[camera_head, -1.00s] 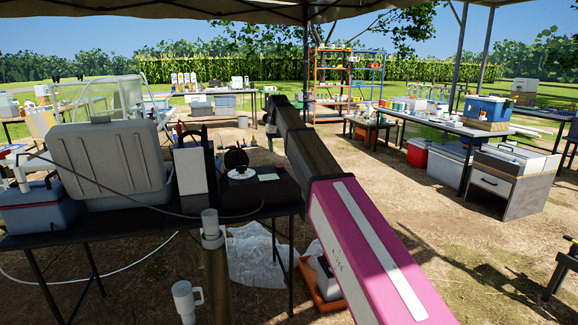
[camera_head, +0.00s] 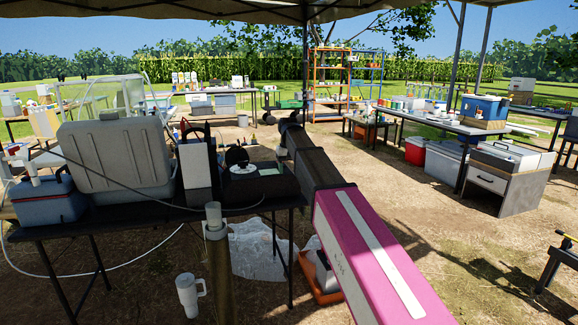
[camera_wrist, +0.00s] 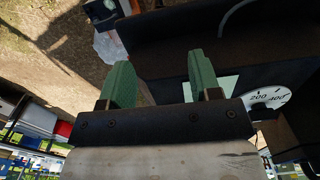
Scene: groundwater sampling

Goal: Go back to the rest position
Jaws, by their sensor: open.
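My gripper (camera_wrist: 160,75) is open in the wrist view, with two green fingers set apart and nothing between them. Below it are a dark surface and a white dial (camera_wrist: 268,98) marked 200 and 400. In the head view my arm, with its pink link, reaches from the lower right up toward the table's right end. My gripper cannot be made out there.
A dark table (camera_head: 150,216) stands at the left, bearing a large grey case (camera_head: 115,155), a blue-grey cooler (camera_head: 48,205) and a dial device (camera_head: 243,169). Open ground (camera_head: 420,215) lies right of my arm.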

